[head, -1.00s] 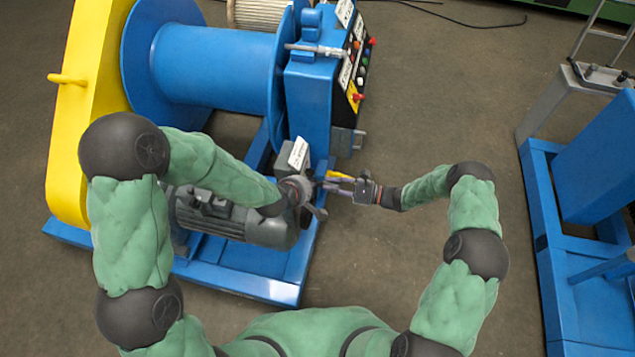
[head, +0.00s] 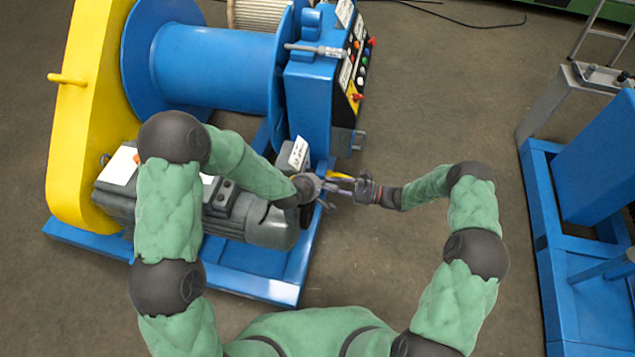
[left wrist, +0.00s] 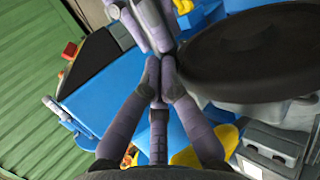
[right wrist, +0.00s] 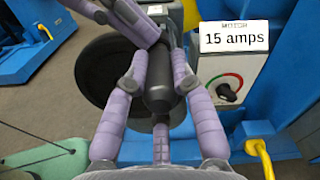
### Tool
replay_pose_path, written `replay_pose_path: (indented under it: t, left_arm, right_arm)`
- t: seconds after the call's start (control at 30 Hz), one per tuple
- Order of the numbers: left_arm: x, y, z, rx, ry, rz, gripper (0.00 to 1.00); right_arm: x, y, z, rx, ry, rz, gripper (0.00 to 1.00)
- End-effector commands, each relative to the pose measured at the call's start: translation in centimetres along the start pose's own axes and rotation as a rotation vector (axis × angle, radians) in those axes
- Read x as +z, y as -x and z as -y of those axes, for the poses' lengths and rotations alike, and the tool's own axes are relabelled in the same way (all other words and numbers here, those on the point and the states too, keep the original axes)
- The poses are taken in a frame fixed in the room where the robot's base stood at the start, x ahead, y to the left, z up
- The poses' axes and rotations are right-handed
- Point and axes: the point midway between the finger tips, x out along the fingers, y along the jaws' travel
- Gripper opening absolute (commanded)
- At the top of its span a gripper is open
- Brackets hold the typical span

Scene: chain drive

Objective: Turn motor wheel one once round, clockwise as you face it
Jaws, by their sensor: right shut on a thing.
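The motor's wheel is a dark round disc; in the right wrist view its rim and face (right wrist: 95,75) show behind my fingers, and in the left wrist view it (left wrist: 255,50) fills the upper right. My right gripper (head: 345,187) is shut on the wheel's black handle (right wrist: 160,92), which stands out towards the right wrist camera. My left gripper (left wrist: 160,75) has its fingertips together with nothing seen between them, close beside the wheel and the right gripper's fingers. In the head view the left hand largely hides the wheel at the end of the grey motor (head: 265,222).
A "15 amps" sign (right wrist: 234,37) stands above a rotary switch (right wrist: 226,92) beside the wheel. A blue frame (head: 240,285) carries the motor; a blue drum (head: 215,65) and yellow guard (head: 85,130) stand behind. The floor right of my right arm is clear up to another blue machine (head: 600,160).

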Motion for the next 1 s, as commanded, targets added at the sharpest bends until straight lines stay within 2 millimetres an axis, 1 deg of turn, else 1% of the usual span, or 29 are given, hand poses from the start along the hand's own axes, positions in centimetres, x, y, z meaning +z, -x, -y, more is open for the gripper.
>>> replay_pose_path:
  t: [0.13, 0.4, 0.67, 0.7, 0.77, 0.8, 1.0]
  left_arm:
    - [0.0, -0.1, -0.1, -0.003, 0.001, -0.001, 0.0]
    - [-0.1, -1.4, -0.3, -0.055, 0.01, -0.001, 0.0]
    - [-0.1, -1.5, -0.2, -0.06, 0.011, 0.0, 0.0]
    - [-0.1, -1.6, -0.2, -0.06, 0.011, -0.001, 0.0]
    - [-0.1, -1.6, -0.2, -0.059, 0.011, -0.001, 0.0]
    - [-0.1, -1.6, -0.2, -0.059, 0.011, 0.0, 0.0]
    - [-0.1, -1.5, -0.1, -0.061, 0.012, 0.0, 0.0]
  right_arm:
    - [-0.1, 0.0, -0.2, 0.003, -0.004, -0.001, 0.0]
    - [0.0, -0.1, -0.3, 0.005, -0.004, 0.004, 0.0]
    - [0.2, -0.2, -0.5, 0.008, -0.006, 0.01, 0.0]
    - [0.2, -0.2, -0.5, 0.008, -0.006, 0.01, 0.28]
    - [0.2, -0.2, -0.5, 0.007, -0.006, 0.01, 0.45]
    - [0.2, -0.2, -0.4, 0.007, -0.006, 0.009, 0.49]
    - [0.1, -0.1, -0.2, 0.003, -0.002, 0.005, 0.49]
